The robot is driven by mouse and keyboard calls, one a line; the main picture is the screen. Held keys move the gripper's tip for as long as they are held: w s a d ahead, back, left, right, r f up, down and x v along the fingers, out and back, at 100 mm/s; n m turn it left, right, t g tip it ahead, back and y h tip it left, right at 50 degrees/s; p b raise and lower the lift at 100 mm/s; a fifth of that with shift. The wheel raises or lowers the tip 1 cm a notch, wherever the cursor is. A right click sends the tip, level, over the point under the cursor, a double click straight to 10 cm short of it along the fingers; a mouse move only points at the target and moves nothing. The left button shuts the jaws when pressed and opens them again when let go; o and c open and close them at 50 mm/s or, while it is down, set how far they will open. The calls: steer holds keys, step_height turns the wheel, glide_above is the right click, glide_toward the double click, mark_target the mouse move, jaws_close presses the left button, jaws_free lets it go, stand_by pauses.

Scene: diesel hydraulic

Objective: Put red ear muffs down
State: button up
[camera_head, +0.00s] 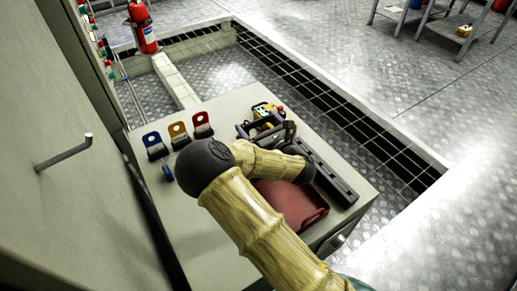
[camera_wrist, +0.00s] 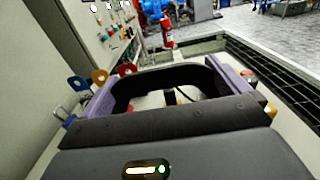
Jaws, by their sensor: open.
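My gripper (camera_head: 262,128) is over the far part of the grey cabinet top, beyond my arm. In the wrist view its purple fingers (camera_wrist: 168,82) stand wide apart, with a dark band spanning between them. I cannot tell whether that band is part of the gripper or a separate thing. I cannot make out any red ear muffs in either view. My arm hides part of the top. The cabinet top (camera_head: 215,222) has a red tray (camera_head: 312,217) on it, partly behind my arm.
Blue (camera_head: 152,139), yellow (camera_head: 178,130) and red (camera_head: 201,119) tagged items stand at the left edge. A yellow-black device (camera_head: 263,110) lies beyond my gripper. A dark bar (camera_head: 328,178) lies at right. A fire extinguisher (camera_head: 143,30) stands behind. A panel with a handle (camera_head: 65,155) is close at left.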

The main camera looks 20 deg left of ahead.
steer(key=c, duration=1.5)
step_height(320, 180, up, 18)
steer(key=p, duration=0.6)
